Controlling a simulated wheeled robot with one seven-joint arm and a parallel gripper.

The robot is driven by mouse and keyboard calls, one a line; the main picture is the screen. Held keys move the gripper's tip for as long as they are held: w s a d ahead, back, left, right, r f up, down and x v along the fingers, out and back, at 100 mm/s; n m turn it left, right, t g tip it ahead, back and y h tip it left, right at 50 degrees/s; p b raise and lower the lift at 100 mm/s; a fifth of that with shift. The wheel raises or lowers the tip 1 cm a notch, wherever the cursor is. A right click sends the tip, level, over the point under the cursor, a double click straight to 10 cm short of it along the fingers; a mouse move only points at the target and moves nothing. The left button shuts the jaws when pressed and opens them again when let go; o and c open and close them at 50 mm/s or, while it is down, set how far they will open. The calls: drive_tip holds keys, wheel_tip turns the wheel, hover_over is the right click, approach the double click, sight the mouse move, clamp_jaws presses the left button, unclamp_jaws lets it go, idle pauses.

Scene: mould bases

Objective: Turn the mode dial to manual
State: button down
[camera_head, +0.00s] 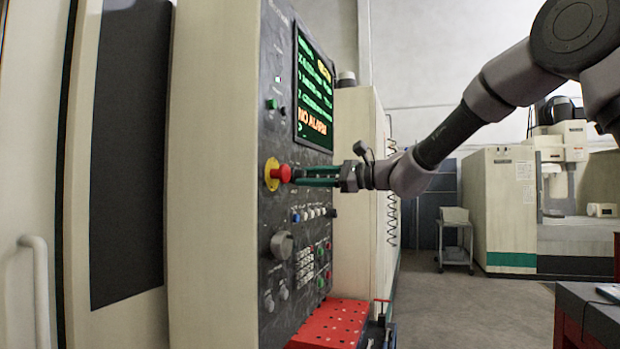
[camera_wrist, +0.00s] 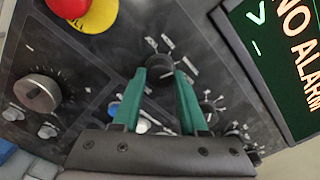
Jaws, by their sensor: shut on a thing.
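A dark round dial (camera_wrist: 158,69) on the machine's control panel (camera_head: 275,130) sits between the green fingertips of my gripper (camera_wrist: 160,75) in the wrist view. The fingers are closed on its sides. White tick marks fan out around it, but their labels are too blurred to read, and I cannot tell its setting. In the head view my gripper (camera_head: 298,176) reaches the panel from the right, level with the red stop button. The dial is hidden there behind the fingers and button.
The red stop button (camera_head: 284,173) with its yellow ring (camera_head: 270,174) is close to the fingers. A large grey knob (camera_head: 281,245) and several small buttons sit lower. The screen (camera_head: 313,92) above reads "NO ALARM". A red perforated shelf (camera_head: 328,325) juts out below.

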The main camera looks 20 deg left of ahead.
drive_tip(key=shift+c, duration=2.2)
unclamp_jaws()
drive_tip(key=shift+d, duration=0.1)
drive_tip(key=d, duration=1)
drive_tip(key=shift+s+d, duration=0.3)
drive_tip(key=shift+s, duration=0.15)
